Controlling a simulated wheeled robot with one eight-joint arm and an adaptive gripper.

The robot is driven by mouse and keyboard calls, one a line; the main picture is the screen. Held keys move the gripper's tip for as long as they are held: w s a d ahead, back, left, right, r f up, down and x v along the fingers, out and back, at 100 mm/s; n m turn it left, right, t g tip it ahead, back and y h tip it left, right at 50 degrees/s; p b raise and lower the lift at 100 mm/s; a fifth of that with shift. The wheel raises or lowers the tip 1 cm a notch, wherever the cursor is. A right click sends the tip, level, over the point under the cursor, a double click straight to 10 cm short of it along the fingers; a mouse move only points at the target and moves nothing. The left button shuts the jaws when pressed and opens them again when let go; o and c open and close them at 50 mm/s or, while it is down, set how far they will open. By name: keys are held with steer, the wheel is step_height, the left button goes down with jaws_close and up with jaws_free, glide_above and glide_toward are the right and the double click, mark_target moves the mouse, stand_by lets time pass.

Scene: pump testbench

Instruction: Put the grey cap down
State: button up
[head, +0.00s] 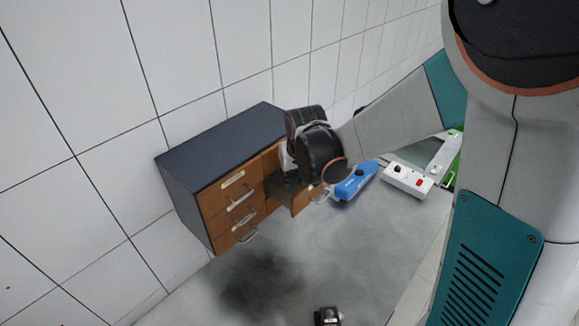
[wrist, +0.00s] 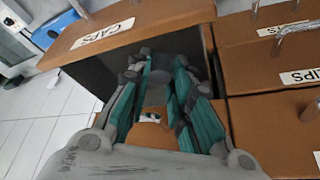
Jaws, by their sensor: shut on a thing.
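My gripper (wrist: 158,85) reaches down into an open drawer (wrist: 125,30) whose wooden front carries a CAPS label in the wrist view.
The wooden cabinet (head: 200,165) has a dark top and closed drawers (head: 238,208) with metal handles beside the open one. A blue tool (head: 356,181) and a white box with a red button (head: 407,181) lie to the right. A small dark object (head: 328,316) is at the bottom.

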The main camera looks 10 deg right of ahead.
steer(key=shift+w+d+f, duration=0.15)
steer(key=shift+w+f, duration=0.2)
steer(key=shift+s, duration=0.1)
steer(key=shift+f+b, duration=0.35)
steer(key=shift+b, duration=0.05)
steer(key=shift+f+b, duration=0.3)
steer(key=o, duration=0.7)
